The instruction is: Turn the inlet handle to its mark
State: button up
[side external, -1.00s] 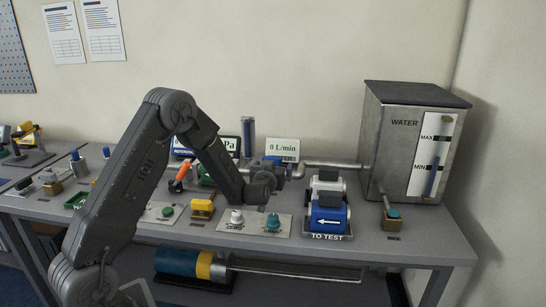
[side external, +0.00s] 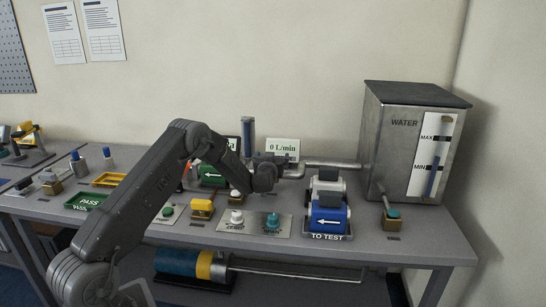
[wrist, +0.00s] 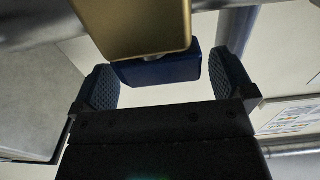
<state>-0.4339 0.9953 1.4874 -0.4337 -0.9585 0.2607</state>
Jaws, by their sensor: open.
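In the wrist view, a blue block (wrist: 158,70), which looks like a valve handle, lies between the two fingers of my gripper (wrist: 165,62). My gripper is open, with a gap between the blue block and each finger. A brass block (wrist: 135,22) covers part of the blue one. In the side view, my gripper (side external: 272,165) is at the pipe behind the front panel. My arm hides most of the handle area there, and I cannot make out the handle's mark in either view.
The steel water tank (side external: 410,150) stands at the right, joined by a pipe (side external: 335,164). A TO TEST tray (side external: 328,237) holds blue and grey parts. Knobs stand on a front panel (side external: 250,226). A green PASS tray (side external: 88,200) is at the left.

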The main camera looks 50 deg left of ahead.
jog(key=shift+x, duration=1.25)
jog(key=c, duration=0.9)
jog(key=shift+g, duration=0.3)
jog(key=n+g+y, duration=0.3)
jog(key=n+g, duration=0.1)
jog(key=g, duration=0.1)
jog(key=shift+s+a+n+y, duration=0.1)
jog(key=shift+s+n+y, duration=0.2)
jog(key=shift+y, duration=0.1)
jog(key=shift+s+a+n+g+y, duration=0.15)
jog(key=shift+n+g+y, duration=0.2)
jog(key=shift+n+g, duration=0.9)
jog(key=shift+s+n+g+y, duration=0.15)
jog(key=shift+n+g+y, duration=0.35)
jog(key=shift+g, duration=1.35)
jog(key=shift+n+g, duration=0.55)
jog(key=shift+g, duration=0.15)
jog(key=shift+s, duration=0.1)
